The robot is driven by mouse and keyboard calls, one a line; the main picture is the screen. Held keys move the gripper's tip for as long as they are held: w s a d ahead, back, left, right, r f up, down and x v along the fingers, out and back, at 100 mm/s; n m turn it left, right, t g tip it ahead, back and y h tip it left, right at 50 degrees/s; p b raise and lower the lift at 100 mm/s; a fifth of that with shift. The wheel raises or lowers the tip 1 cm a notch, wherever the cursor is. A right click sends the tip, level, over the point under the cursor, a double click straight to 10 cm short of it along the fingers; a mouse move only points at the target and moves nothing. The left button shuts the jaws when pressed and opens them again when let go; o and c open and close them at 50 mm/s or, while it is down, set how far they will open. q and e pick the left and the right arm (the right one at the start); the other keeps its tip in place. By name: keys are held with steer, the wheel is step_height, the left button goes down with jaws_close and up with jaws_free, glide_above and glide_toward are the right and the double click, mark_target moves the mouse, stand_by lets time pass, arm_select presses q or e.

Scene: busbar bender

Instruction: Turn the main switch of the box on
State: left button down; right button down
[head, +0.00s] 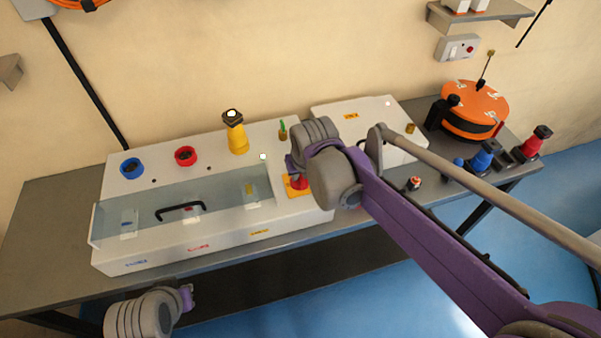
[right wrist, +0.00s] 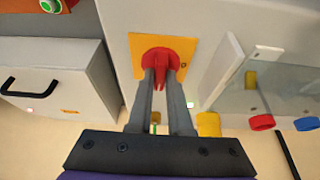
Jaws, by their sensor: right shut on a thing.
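The white box (head: 220,240) stands on the grey table against the wall. Its red main switch (head: 299,183) sits on a yellow plate (head: 303,192) at the box's right end. The switch handle (right wrist: 160,72) also shows in the right wrist view, against its yellow plate (right wrist: 184,62). My right gripper (right wrist: 162,82) is shut on the red handle, one finger on each side. In the head view the wrist hides part of the switch. My left gripper (head: 187,297) is low in front of the table, away from the box; its fingers are not clear.
A clear cover with a black handle (head: 180,210) lies over the box's front. Blue (head: 131,167), red (head: 186,156) and yellow (head: 236,140) connectors stand behind it. A second white box (head: 375,112) and an orange reel (head: 474,104) stand to the right. The table's left end is clear.

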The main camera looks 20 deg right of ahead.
steer(key=c, duration=0.8)
jaws_free()
steer(key=shift+c, duration=0.2)
steer(key=v, duration=1)
steer(key=shift+r+p, duration=0.4)
steer(key=shift+s+d, duration=0.1)
steer(key=shift+s, duration=0.1)
steer(key=s+d+f, duration=0.2)
steer(key=s+f, duration=0.5)
steer(key=s+d+f+t, duration=0.1)
steer(key=s+d+f, duration=0.1)
steer(key=s+f, duration=0.5)
steer(key=shift+s+d+f, duration=0.2)
steer(key=shift+s+d, duration=0.15)
steer(key=shift+s, duration=0.05)
